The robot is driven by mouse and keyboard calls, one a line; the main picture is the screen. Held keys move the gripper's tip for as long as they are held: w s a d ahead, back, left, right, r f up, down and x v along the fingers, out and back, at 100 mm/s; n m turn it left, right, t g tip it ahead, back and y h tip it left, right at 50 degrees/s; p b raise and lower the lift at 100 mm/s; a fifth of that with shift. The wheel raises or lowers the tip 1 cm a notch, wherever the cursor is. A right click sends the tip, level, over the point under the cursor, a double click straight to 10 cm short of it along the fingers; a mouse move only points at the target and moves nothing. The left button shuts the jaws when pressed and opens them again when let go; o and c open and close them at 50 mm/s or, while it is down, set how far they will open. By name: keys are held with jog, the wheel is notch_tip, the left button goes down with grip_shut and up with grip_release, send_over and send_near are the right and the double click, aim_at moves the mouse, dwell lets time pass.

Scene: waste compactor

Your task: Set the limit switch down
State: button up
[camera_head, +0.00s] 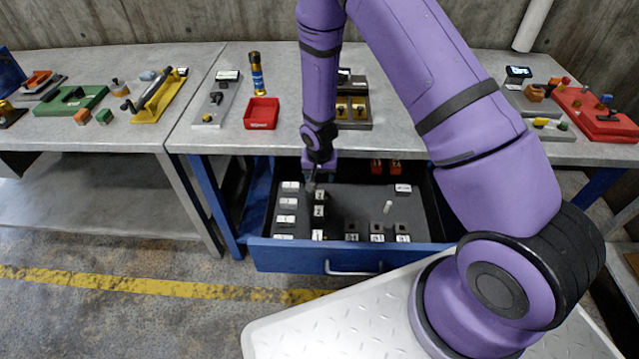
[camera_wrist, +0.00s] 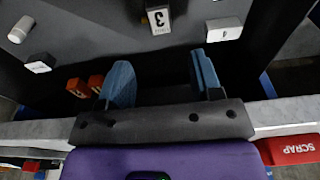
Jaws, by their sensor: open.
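My gripper (camera_wrist: 161,68) is open in the wrist view, with two blue fingers apart and nothing between them. In the head view my gripper (camera_head: 318,178) is low over the left part of the open drawer (camera_head: 360,258). A dark block with a white label marked 3 (camera_wrist: 158,20) is just beyond the fingertips in the wrist view, apart from them. In the head view a dark labelled block (camera_head: 320,196) stands right below my gripper, at the back of a short column of such blocks. I cannot tell for sure which piece is the limit switch.
White boxes (camera_head: 288,202) line the drawer's left side. Dark labelled blocks (camera_head: 380,232) stand along its front, near a white cylinder (camera_head: 388,207). Red-orange pieces (camera_head: 385,167) sit at its back. A red scrap bin (camera_head: 262,113) stands on the bench above. The drawer's middle floor is bare.

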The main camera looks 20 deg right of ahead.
jog(key=s+d+r+n+t, duration=0.1)
jog(key=s+d+r, duration=0.1)
jog(key=r, duration=1.4)
jog(key=s+d+r+t, duration=0.1)
jog(key=s+d+r, duration=0.15)
jog(key=r, duration=1.35)
jog(key=s+d+r+n+t, duration=0.1)
jog(key=s+r, duration=0.7)
jog(key=s, duration=0.4)
jog(key=s+d+r+n+t, duration=0.1)
jog(key=s+d+r+n, duration=0.1)
jog(key=s+r, duration=0.7)
jog(key=s, duration=0.4)
jog(key=shift+s+r+y, duration=0.15)
jog(key=shift+s+y, duration=0.1)
jog(key=shift+y, duration=0.05)
